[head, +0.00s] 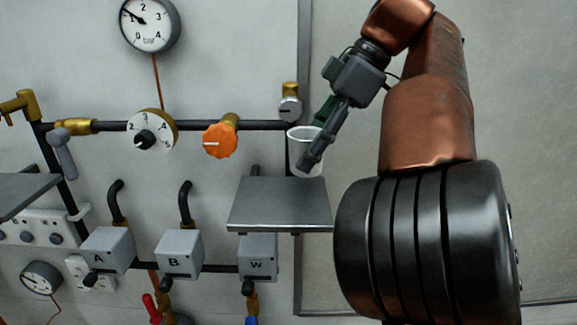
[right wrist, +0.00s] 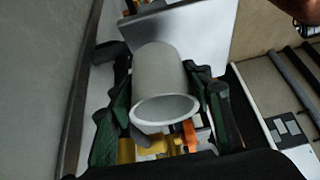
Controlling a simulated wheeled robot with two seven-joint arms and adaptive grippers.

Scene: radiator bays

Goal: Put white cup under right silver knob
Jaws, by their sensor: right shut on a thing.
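The white cup (head: 304,158) is held by my right gripper (head: 318,142), which comes in from the upper right. In the right wrist view the cup (right wrist: 158,80) sits between the two green-sided fingers (right wrist: 160,100). The right silver knob (head: 290,108) is on the dark pipe, just above and slightly left of the cup's rim. The cup's lower end appears close to the back edge of the grey shelf (head: 278,205); I cannot tell whether it touches. My left gripper is not in view.
Left along the pipe are an orange knob (head: 220,141) and a white numbered dial (head: 150,132). A pressure gauge (head: 150,22) hangs above. Grey boxes A (head: 108,250), B (head: 180,254) and W (head: 258,260) sit below. The front of the shelf is bare.

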